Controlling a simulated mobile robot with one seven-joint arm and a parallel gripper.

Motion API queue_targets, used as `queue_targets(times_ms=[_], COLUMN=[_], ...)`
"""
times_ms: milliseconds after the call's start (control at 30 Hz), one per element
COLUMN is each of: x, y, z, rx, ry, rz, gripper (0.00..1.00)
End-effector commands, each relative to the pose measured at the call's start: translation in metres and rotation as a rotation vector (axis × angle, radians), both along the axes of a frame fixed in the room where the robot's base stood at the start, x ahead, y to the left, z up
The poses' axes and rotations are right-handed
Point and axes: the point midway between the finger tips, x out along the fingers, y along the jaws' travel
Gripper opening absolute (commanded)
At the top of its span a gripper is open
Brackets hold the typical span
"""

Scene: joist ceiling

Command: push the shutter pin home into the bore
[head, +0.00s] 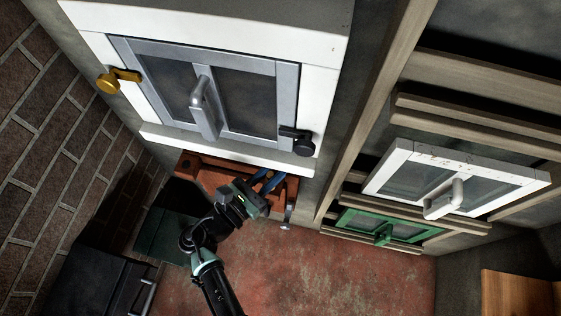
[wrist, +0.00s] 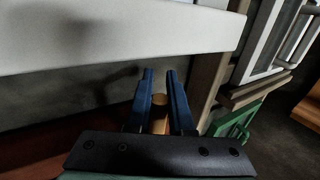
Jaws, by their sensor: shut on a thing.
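In the wrist view, a brown, round-ended peg (wrist: 159,99), which looks like the shutter pin, lies between the two blue fingers of my gripper (wrist: 160,76). The fingers are shut on it, and its round end faces up between them. In the head view my gripper (head: 267,181) is just below the white window frame, in front of a reddish-brown ledge; the pin cannot be made out there. The grey shutter (head: 242,97) with its pale handle sits closed in the frame. I cannot make out the bore in either view.
The white frame (head: 229,151) runs close above my gripper. A yellow latch (head: 108,82) and a black latch (head: 305,146) flank the shutter. The reddish-brown ledge (head: 207,176) lies behind my arm. A white window (head: 470,182) and a green one (head: 352,222) are at right.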

Motion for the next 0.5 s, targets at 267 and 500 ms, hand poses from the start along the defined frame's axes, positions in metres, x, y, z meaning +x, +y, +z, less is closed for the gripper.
queue_targets(times_ms=[267,500], x=[-0.001,-0.001], y=[0.0,0.0], z=[-0.012,-0.019], rx=[0.001,0.0], ry=[0.005,0.006], rz=[0.0,0.0], gripper=[0.0,0.0])
